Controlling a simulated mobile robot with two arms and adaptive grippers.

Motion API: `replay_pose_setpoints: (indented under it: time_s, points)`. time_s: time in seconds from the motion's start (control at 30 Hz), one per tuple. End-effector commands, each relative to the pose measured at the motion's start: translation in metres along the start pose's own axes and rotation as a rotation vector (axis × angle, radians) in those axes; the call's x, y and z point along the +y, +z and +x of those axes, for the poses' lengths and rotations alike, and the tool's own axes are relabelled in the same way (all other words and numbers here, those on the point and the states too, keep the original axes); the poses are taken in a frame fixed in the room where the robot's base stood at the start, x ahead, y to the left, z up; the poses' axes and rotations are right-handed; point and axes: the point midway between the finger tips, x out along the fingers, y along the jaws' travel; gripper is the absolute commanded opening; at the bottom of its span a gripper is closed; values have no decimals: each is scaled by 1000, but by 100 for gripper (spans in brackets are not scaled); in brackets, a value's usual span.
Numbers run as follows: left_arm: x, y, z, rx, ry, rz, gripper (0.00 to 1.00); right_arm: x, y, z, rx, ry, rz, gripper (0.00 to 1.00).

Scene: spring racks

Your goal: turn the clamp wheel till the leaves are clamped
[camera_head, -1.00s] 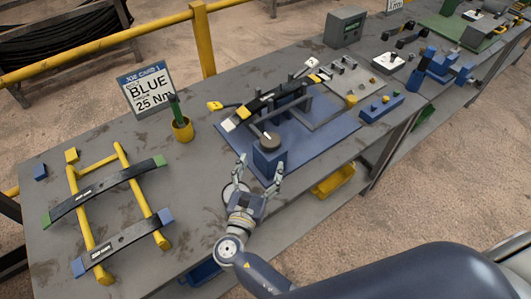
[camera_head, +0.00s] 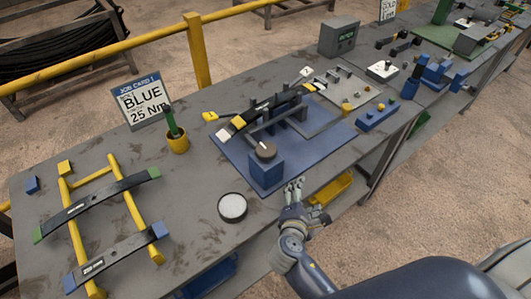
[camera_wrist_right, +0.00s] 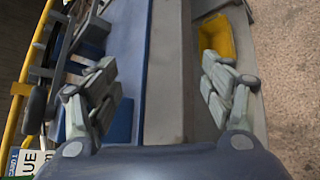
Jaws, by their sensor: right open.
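The clamp wheel (camera_head: 265,150) is a dark round knob on top of a blue block (camera_head: 267,173) at the front of the blue fixture plate (camera_head: 225,150). Dark leaves (camera_head: 262,108) with yellow and white end pieces lie in the fixture behind it; whether they are pressed tight is too small to tell. My right gripper (camera_head: 294,186) is apart from the wheel, to its lower right by the bench's front edge. In the right wrist view its fingers (camera_wrist_right: 160,95) are spread and empty, with the wheel (camera_wrist_right: 35,110) off to the left. My left gripper is not in view.
A round white-topped disc (camera_head: 232,206) sits on the bench left of my gripper. A yellow rack (camera_head: 131,212) carries two dark leaves at left. A job card (camera_head: 143,103) reads BLUE 25 Nm. A yellow bin (camera_head: 331,189) is below the bench edge.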

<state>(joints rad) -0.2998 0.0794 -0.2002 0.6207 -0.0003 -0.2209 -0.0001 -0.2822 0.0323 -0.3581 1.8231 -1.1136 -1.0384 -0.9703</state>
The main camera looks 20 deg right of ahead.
Motion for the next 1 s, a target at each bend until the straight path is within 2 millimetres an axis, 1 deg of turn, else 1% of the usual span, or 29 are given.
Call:
replay_pose_setpoints:
  time_s: [0.03,0.07,0.1,0.13,0.27,0.4,0.5,0.6,0.7,0.83,1.0]
  points:
    - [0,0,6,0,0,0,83,-9,10,9,34,-4,111,74]
    - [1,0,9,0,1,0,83,-9,17,16,58,9,172,74]
    - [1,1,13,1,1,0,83,-3,24,26,90,54,219,74]
    - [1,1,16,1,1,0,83,4,26,31,107,93,221,74]
    - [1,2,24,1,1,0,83,36,37,48,145,283,127,74]
    - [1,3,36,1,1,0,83,71,45,59,169,519,-60,74]
    - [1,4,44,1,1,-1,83,94,47,58,183,697,-215,74]
    - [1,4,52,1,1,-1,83,109,48,53,193,858,-365,74]
    - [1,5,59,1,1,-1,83,117,46,44,204,1005,-509,74]
    - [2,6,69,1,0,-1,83,119,45,32,215,1188,-698,74]
    - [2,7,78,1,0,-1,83,110,44,15,236,1388,-910,74]
